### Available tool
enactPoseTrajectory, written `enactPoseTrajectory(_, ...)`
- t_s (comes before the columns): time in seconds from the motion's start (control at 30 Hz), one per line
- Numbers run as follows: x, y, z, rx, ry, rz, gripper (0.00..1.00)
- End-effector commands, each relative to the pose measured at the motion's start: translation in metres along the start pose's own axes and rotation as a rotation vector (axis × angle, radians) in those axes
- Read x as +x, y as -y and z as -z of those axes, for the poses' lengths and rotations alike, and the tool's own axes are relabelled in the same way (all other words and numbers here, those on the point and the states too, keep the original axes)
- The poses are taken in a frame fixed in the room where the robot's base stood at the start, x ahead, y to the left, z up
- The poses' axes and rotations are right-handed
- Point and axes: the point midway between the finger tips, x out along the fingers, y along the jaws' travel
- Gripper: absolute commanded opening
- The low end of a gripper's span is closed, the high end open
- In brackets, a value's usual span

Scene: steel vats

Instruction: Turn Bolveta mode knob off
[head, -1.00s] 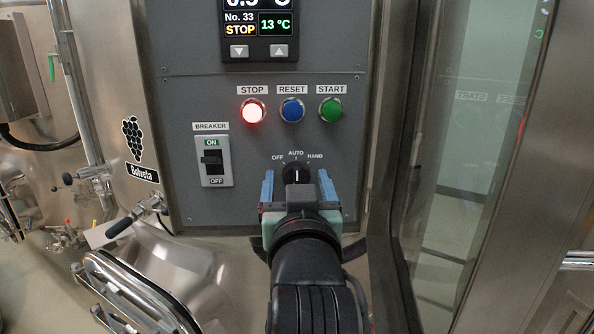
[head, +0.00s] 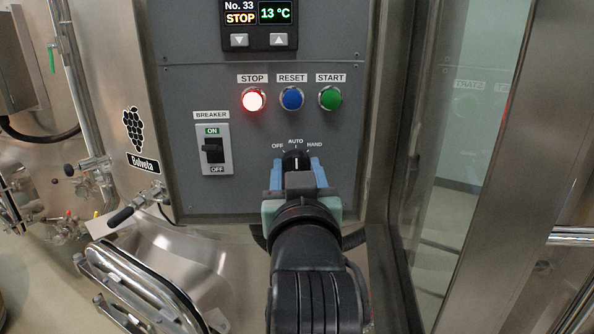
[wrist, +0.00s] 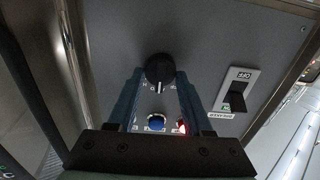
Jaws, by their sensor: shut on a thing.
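The Bolveta mode knob (head: 296,160) is a black round selector on the grey control panel. Its white line points up at AUTO, with OFF to the left and HAND to the right. It also shows in the wrist view (wrist: 159,70), where its line points down. My gripper (head: 297,170) has its blue fingers on either side of the knob and is shut on it. In the wrist view my gripper (wrist: 160,78) has one finger on each side of the knob. My gripper hides the panel below the knob.
A breaker switch (head: 213,150) sits left of the knob. The lit red STOP (head: 253,99), blue RESET (head: 292,98) and green START (head: 330,97) buttons are above. A glass door with a steel frame (head: 497,170) stands close on the right. A steel hatch (head: 140,285) is lower left.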

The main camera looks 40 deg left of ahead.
Motion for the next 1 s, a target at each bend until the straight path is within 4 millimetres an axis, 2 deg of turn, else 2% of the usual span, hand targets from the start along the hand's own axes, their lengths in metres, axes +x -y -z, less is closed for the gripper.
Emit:
enactPoseTrajectory(0.27, 0.0003, 0.0001, -0.0031, -0.156, 0.0, -0.001, 0.0)
enactPoseTrajectory(0.7, 0.0003, 0.0012, -0.0035, -0.526, 0.0, -0.001, 0.0)
enactPoseTrajectory(1.0, 0.0004, 0.0018, -0.0027, -0.699, 0.001, -0.001, 0.0)
